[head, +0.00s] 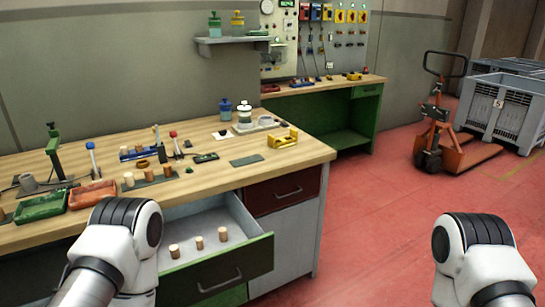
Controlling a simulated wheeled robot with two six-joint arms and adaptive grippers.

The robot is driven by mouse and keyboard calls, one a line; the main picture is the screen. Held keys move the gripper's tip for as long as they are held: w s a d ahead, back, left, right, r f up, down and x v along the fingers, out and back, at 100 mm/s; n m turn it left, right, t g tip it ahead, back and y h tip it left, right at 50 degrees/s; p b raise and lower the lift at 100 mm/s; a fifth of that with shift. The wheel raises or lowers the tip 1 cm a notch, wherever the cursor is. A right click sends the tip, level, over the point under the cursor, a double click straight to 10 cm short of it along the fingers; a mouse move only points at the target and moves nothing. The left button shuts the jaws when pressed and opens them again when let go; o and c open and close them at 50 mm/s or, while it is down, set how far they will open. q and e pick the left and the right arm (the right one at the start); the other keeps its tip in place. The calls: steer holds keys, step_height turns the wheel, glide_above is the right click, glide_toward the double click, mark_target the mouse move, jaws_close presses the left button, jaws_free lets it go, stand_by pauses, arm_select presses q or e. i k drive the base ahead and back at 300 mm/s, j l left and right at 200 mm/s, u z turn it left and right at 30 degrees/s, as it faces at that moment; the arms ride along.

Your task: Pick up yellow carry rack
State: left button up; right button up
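The yellow carry rack (283,139) stands on the wooden workbench top (309,152), near its right end. It looks like a small yellow frame with an upper bar. Nothing of mine touches it. My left arm comes in at the bottom left and my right arm at the bottom right, but only their white and black links show. Neither gripper can be seen, so their fingers are hidden from me.
An open drawer (222,271) with three cork stoppers juts out below the bench front. A grey mat (246,161) lies left of the rack, and a white tray (262,124) with a bottle stands behind. Red and green trays sit left.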

mark_target(283, 138)
steer(key=i+l+z, duration=0.3)
steer(key=i, duration=0.35)
steer(key=i+l+z, duration=0.35)
steer(key=i, duration=0.35)
steer(key=i+z, duration=0.3)
steer(key=i, duration=0.4)
steer(key=i+u, duration=0.4)
steer(key=i+l+u, duration=0.45)
steer(key=i, duration=0.15)
steer(key=i+l+u, duration=0.25)
steer(key=i+u, duration=0.15)
